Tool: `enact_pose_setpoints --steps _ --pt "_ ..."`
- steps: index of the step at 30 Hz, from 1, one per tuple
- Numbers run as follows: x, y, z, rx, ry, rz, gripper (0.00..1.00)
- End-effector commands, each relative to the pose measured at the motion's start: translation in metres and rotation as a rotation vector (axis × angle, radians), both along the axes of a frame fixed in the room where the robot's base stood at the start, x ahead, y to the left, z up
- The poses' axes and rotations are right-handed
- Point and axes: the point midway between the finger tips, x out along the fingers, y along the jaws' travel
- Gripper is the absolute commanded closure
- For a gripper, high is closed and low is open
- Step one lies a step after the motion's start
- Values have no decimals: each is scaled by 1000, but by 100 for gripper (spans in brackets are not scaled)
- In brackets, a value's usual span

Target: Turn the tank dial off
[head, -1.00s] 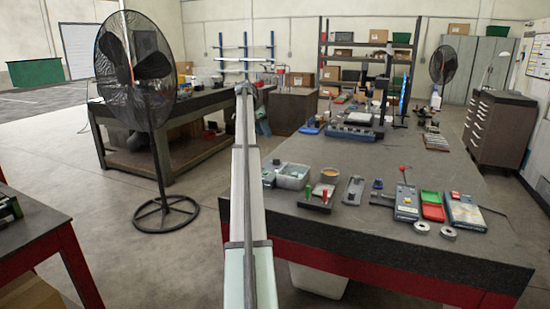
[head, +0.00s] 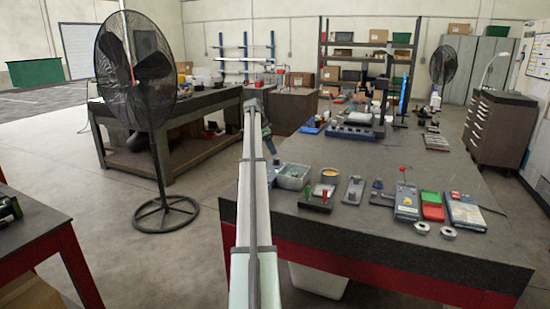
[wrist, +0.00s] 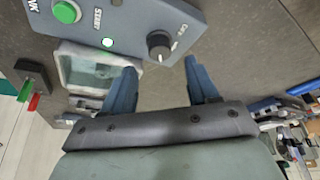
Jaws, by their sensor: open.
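A blue-grey control box (wrist: 125,22) fills the top of the wrist view. The dial lies between and just beyond the fingertips, with nothing held.
A small block with red and green pegs (head: 316,198) stands nearby. A floor fan (head: 137,75) stands left of the arm.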

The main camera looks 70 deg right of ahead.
Motion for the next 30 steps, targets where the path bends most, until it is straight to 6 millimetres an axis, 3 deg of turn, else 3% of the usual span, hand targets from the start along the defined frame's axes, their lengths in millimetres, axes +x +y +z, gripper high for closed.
enact_pose_setpoints --steps 3,10,24,30 --pt "-7 -4 -19 1 1 0 41" --pt "-15 -11 -42 1 1 0 41" --pt "-17 -13 -50 0 0 0 41" --pt "-17 -13 -50 0 0 0 60"
